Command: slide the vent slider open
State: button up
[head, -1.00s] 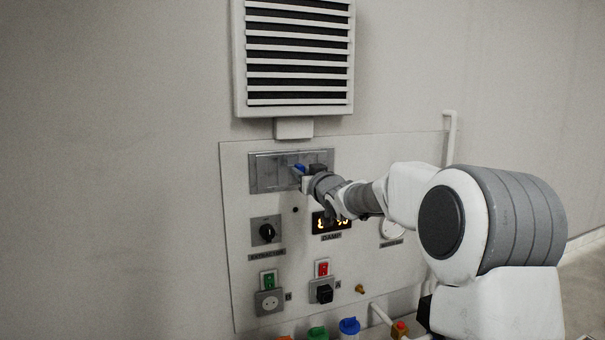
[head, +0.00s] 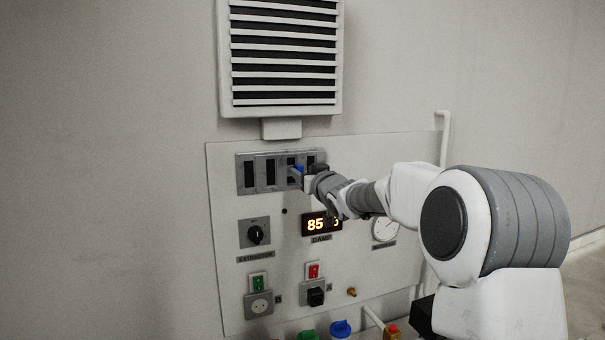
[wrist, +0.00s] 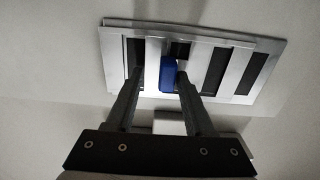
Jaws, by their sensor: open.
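The vent slider (head: 263,172) is a grey slotted metal plate on the upper part of the wall panel, and it also shows in the wrist view (wrist: 217,72). Several dark slots show between its bars. Its blue tab (wrist: 168,74) stands out from the plate, and a bit of it shows in the head view (head: 298,170). My gripper (head: 306,176) is at the right part of the slider. In the wrist view my gripper (wrist: 160,78) is open, with one finger on each side of the blue tab. Whether a finger touches the tab is hard to tell.
A louvred grille (head: 283,55) hangs above the slider. Below it are a black knob (head: 256,234), a lit display (head: 321,224), a round gauge (head: 385,229), and green and red switches. Coloured caps stand at the bottom edge. The wall to the left is bare.

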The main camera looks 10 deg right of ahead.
jog(key=shift+a, duration=0.15)
jog(key=shift+s, duration=0.1)
jog(key=s+d+b, duration=0.2)
jog(key=s+d, duration=0.1)
jog(key=s, duration=1.4)
jog(key=shift+d, duration=0.15)
